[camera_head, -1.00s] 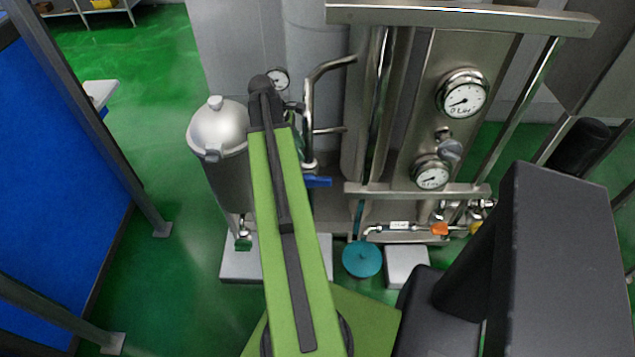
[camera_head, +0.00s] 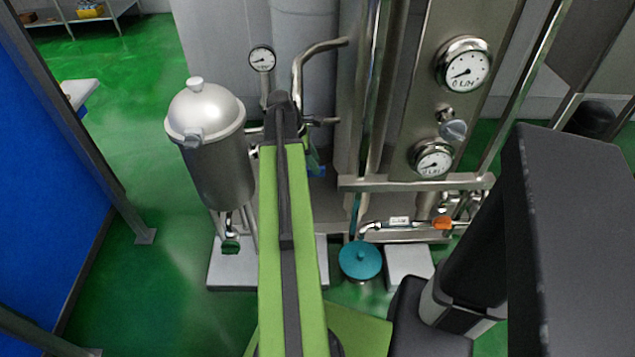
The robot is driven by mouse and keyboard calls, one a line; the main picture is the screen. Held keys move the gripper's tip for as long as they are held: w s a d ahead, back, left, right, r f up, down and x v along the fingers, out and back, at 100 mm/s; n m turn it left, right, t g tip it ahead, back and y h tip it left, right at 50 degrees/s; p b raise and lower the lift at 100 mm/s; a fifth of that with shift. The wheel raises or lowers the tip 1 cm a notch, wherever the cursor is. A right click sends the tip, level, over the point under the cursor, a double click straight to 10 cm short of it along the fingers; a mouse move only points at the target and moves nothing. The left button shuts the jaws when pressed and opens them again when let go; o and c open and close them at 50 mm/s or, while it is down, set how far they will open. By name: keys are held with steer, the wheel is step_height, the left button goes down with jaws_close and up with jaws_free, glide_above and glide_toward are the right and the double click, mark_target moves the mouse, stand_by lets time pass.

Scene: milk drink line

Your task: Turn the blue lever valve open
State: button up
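The blue lever (camera_head: 316,163) of the valve shows just right of my green arm, low on the pipework beside the bent steel pipe. Only a short piece of it is visible, and it slants downward. The valve body is mostly hidden behind my arm. My arm reaches forward, and its dark far joint covers the area just left of the lever. My gripper is hidden behind the arm, so I cannot see its fingers or whether they touch the lever.
A lidded steel vessel (camera_head: 207,140) stands left of my arm, with a gauge (camera_head: 262,59) behind it. A steel panel with two gauges is on the right. An orange-handled valve (camera_head: 442,223) and a teal round lid (camera_head: 360,260) are lower down. Green floor is free at left.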

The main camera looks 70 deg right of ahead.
steer(key=b+x, duration=0.2)
steer(key=x, duration=0.1)
steer(key=shift+f, duration=0.2)
steer(key=shift+c, duration=0.3)
jaws_close()
steer(key=shift+a, duration=0.1)
stand_by(0.9)
steer(key=shift+s, duration=0.15)
